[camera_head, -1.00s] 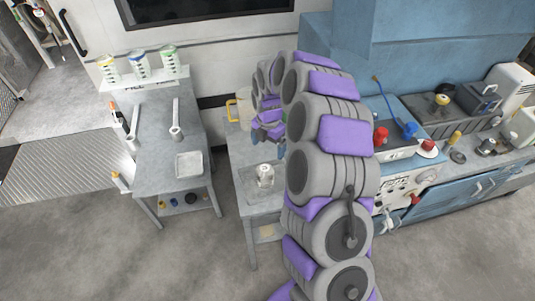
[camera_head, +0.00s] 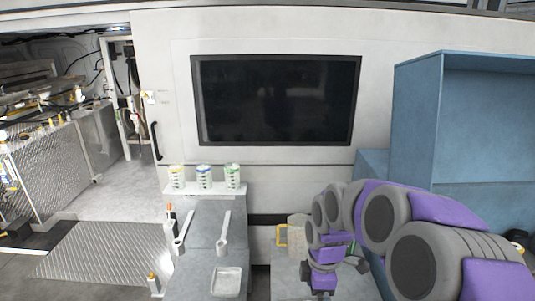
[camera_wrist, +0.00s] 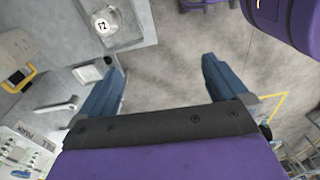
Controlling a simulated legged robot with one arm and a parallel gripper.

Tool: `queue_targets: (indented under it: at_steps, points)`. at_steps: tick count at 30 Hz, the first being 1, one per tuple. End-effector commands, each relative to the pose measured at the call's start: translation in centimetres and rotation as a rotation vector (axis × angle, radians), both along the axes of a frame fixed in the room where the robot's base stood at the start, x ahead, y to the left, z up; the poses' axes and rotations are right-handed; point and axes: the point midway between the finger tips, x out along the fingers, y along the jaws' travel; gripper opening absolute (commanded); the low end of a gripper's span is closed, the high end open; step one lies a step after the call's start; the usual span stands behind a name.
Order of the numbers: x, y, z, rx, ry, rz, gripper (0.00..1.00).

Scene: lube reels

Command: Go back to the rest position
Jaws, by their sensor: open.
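My gripper (camera_wrist: 163,88) is open and empty in the wrist view, its two blue fingers spread wide over bare grey floor. In the head view my purple and grey arm reaches in from the lower right. The gripper end (camera_head: 322,272) hangs above a small grey table (camera_head: 288,286), beside a beige container with a yellow handle (camera_head: 298,232). Its fingertips are too small to make out there.
A grey bench (camera_head: 203,250) at left holds wrenches, a small tray (camera_head: 227,281) and a shelf of three cans (camera_head: 204,178). A blue cabinet (camera_head: 420,130) stands at right, a dark screen (camera_head: 275,100) on the wall. Open floor lies at left.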

Motion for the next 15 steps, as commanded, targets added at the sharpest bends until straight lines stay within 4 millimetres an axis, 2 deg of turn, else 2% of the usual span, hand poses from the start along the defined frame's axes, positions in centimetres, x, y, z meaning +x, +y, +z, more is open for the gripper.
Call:
queue_targets:
  at_steps: [1,6,15]
  points:
    - [-1.6,-0.1,1.1,-0.006,0.001,-0.074,1.00]
    - [-7.4,-0.2,3.0,-0.035,0.034,-0.366,1.00]
    - [-18.0,-1.3,4.6,-0.114,0.085,-0.926,1.00]
